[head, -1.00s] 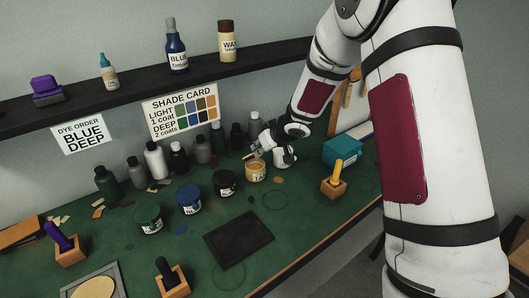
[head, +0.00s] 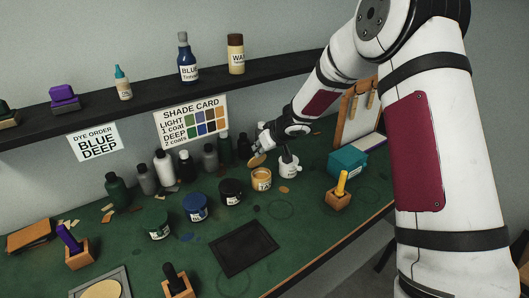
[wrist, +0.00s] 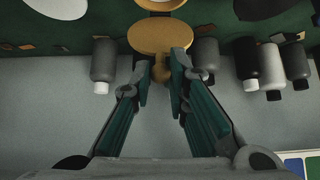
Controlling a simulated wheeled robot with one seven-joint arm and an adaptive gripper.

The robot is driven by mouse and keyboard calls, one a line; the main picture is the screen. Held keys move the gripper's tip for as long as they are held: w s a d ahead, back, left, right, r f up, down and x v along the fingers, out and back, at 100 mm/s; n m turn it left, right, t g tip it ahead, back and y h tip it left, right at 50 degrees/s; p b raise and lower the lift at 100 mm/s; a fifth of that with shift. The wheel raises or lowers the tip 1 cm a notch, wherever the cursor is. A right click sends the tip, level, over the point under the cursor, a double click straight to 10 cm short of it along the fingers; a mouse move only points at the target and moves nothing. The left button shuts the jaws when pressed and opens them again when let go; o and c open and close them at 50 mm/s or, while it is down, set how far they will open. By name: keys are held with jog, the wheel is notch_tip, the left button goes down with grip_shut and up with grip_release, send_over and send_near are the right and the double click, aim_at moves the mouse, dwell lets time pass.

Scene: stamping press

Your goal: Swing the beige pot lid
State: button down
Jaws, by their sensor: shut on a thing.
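The beige pot (head: 261,182) stands on the green bench among the dye pots, its top uncovered. Its round beige lid (head: 257,160) is above and just behind the pot, tilted. My gripper (wrist: 161,72) is shut on the lid's small knob, with the lid's disc (wrist: 160,37) beyond the fingertips in the wrist view. Part of the pot (wrist: 160,5) shows at the top edge of that view. In the head view my gripper (head: 262,143) is small, and its hold is hard to make out.
A white pot with a dark-handled tool (head: 288,168) stands close right of the beige pot. A black pot (head: 231,192) and a blue pot (head: 196,208) stand left. Several bottles (head: 164,168) line the back. A teal box (head: 347,163) is right; a dark mat (head: 243,248) lies in front.

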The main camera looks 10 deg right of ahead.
jog(key=shift+w+a+r, duration=0.15)
jog(key=shift+a, duration=0.05)
jog(key=shift+w+a+r+b, duration=0.15)
jog(key=shift+w+a+b, duration=0.2)
jog(key=shift+w, duration=0.3)
jog(key=shift+w+a+r+b, duration=0.1)
jog(key=shift+w+a+b, duration=0.15)
jog(key=shift+w, duration=0.45)
jog(key=shift+w+a, duration=0.2)
jog(key=shift+w, duration=0.2)
jog(key=c, duration=1.5)
grip_release()
jog(key=shift+s+d, duration=0.1)
jog(key=shift+d, duration=0.05)
jog(key=shift+o, duration=0.2)
